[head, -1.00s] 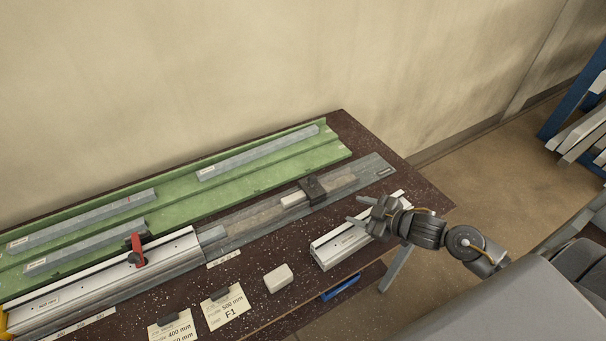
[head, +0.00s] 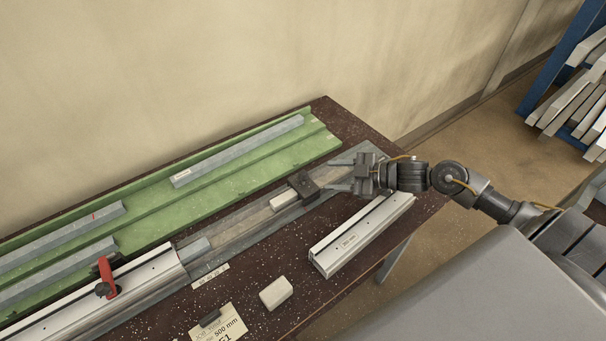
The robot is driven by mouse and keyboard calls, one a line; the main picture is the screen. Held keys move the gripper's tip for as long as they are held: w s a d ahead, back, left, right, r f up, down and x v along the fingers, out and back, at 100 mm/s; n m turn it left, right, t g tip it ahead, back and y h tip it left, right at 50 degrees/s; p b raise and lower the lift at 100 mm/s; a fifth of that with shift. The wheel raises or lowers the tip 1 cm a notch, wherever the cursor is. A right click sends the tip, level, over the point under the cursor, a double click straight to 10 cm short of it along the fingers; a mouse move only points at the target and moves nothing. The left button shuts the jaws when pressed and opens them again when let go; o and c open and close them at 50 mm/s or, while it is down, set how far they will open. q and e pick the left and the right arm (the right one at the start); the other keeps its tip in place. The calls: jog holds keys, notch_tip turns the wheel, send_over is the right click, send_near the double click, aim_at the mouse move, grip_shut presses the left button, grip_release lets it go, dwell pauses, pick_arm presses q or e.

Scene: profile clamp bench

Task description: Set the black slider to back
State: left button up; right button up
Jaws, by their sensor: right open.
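The black slider (head: 303,187) is a dark block sitting across the grey rail plate (head: 235,233), near its right end. A light grey block (head: 283,201) touches or nearly touches its left side. My right gripper (head: 329,175) comes in from the right, fingers pointing left at the slider. It is open and empty, with its fingertips just right of the slider; I cannot tell whether they touch it. My left gripper is not in view.
A green tray (head: 163,220) with grey bars lies along the back. A short aluminium profile (head: 362,236) lies in front of my right gripper. A red-handled clamp (head: 106,278), a pale block (head: 276,293) and a label card (head: 222,325) are at the front left.

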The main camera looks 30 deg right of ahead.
aim_at(307, 175)
jog(key=p+x, duration=0.1)
jog(key=x, duration=0.8)
jog(key=shift+r+p, duration=0.1)
jog(key=shift+p, duration=0.25)
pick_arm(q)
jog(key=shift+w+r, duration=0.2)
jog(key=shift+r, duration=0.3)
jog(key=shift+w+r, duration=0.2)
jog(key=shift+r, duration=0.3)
pick_arm(e)
jog(key=shift+w+a+f, duration=0.25)
jog(key=shift+w+a, duration=0.05)
grip_shut()
